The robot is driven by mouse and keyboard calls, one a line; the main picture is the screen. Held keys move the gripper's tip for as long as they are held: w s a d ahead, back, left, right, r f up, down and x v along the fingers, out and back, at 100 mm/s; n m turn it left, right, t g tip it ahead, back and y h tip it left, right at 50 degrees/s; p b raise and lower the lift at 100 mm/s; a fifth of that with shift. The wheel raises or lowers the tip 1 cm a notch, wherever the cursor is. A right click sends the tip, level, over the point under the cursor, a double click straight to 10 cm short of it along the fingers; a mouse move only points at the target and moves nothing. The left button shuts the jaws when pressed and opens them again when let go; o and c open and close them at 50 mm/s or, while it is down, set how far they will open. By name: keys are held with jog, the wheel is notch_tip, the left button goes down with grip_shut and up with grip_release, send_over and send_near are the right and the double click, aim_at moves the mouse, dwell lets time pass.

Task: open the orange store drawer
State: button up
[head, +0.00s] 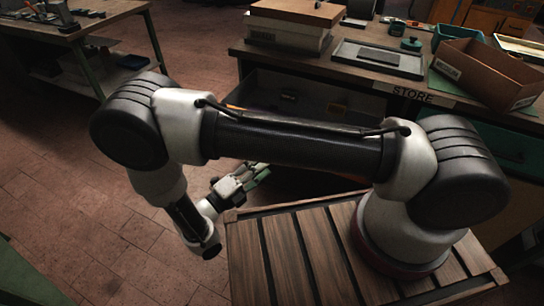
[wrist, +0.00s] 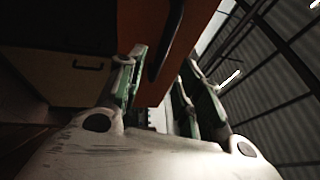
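The orange store drawer is pulled out from under the bench. Its dark interior (head: 290,97) shows in the head view with some small items in it, and a strip of its orange front (head: 236,107) shows above my arm. In the wrist view the orange front (wrist: 187,45) is seen from below, with a dark bar handle (wrist: 166,42) on it. My gripper (head: 258,172) has green-padded fingers. In the wrist view the gripper (wrist: 163,65) is open, with fingers apart on either side of the handle's lower end. I cannot tell whether a finger touches the handle or front.
The bench top holds a lidded box (head: 288,38), a grey tray (head: 380,58) and a brown carton (head: 487,72). The "STORE" label (head: 413,95) is on its front edge. A teal drawer front (head: 505,147) is to the right. Open tiled floor (head: 80,190) lies left.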

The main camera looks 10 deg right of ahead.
jog(key=shift+v, duration=1.75)
